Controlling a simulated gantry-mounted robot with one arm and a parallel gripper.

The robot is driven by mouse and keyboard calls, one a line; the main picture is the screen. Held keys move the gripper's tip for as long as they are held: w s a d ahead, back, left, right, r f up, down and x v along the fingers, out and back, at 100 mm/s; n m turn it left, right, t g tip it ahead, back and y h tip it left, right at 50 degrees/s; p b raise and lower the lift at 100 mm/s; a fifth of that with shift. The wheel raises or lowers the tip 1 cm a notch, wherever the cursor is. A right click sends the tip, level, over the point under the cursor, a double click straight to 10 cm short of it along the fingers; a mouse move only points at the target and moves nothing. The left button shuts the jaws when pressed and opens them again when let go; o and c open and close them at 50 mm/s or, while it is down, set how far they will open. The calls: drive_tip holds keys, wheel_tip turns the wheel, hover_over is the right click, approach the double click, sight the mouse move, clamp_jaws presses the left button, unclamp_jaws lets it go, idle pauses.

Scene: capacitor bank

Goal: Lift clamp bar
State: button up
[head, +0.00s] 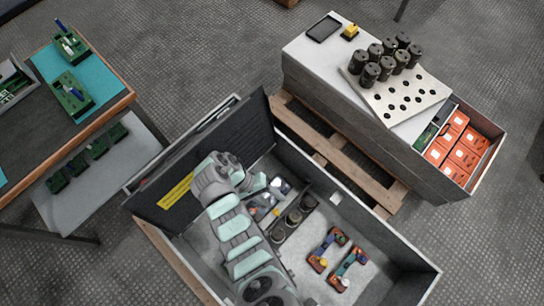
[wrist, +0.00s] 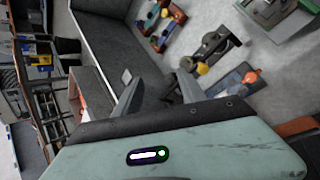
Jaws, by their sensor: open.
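I cannot tell for certain which part is the clamp bar. A dark bar with round black pieces (head: 293,218) lies inside the open grey cabinet (head: 356,208) in the head view. In the wrist view a grey-black bar with round ends (wrist: 213,47) and a yellow knob (wrist: 203,68) lies on the light floor, right of my fingers. In the head view my arm reaches over the cabinet's left part and hides what is beneath; the fingers do not show there.
Orange-and-blue parts (head: 348,268) lie right of the bar. The cabinet's side walls stand up around the inside. A grey bench (head: 312,62) holds black cylinders (head: 371,74) and a perforated plate (head: 418,103). An open drawer with orange boxes (head: 452,137) juts out right. A table (head: 116,95) stands left.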

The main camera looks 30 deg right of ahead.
drive_tip(key=shift+r+p, duration=0.5)
drive_tip(key=shift+r, duration=0.4)
drive_tip(key=shift+s, duration=0.1)
drive_tip(key=shift+c, duration=0.5)
